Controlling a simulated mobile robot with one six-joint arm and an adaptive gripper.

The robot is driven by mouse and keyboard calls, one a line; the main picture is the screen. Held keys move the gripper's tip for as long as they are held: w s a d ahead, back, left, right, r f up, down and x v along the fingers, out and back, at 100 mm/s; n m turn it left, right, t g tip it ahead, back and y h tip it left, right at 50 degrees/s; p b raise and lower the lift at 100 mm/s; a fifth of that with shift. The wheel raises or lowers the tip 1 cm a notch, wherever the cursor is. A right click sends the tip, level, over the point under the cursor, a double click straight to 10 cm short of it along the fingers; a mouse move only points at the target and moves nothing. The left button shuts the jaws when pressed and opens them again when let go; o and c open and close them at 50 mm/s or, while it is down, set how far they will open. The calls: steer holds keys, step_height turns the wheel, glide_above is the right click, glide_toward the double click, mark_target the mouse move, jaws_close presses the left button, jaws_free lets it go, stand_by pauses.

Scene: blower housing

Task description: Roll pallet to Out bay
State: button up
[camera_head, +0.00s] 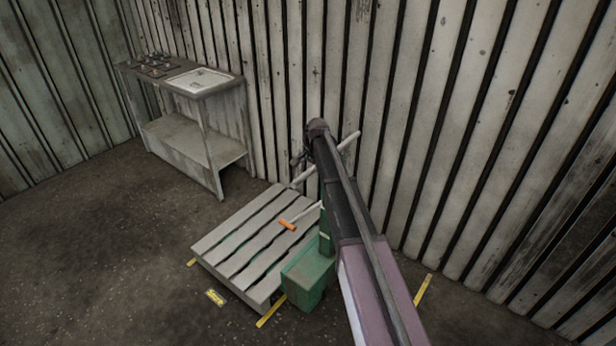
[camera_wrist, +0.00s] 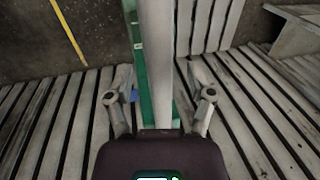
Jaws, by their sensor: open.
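The slatted grey pallet (camera_head: 245,238) sits low on the floor near the wall, over a green truck (camera_head: 307,273) with a boxy green end. A pale handle bar (camera_head: 347,143) rises behind my arm. My gripper (camera_head: 312,158) is at this bar, partly hidden by my own arm. In the wrist view my gripper (camera_wrist: 158,78) is open, one finger on each side of the pale bar (camera_wrist: 156,40). I cannot tell whether either finger touches it. The green frame (camera_wrist: 137,50) shows behind the bar. An orange-ended lever (camera_head: 287,225) shows over the pallet.
Yellow floor marks (camera_head: 271,310) lie around the pallet, with a small yellow floor label (camera_head: 215,297) whose text I cannot read. A metal bench (camera_head: 203,150) stands at the back left. A corrugated wall (camera_head: 450,110) runs close behind. Floor at the left (camera_head: 90,240) is clear.

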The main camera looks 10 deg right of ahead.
steer(key=shift+f, duration=0.4)
jaws_close()
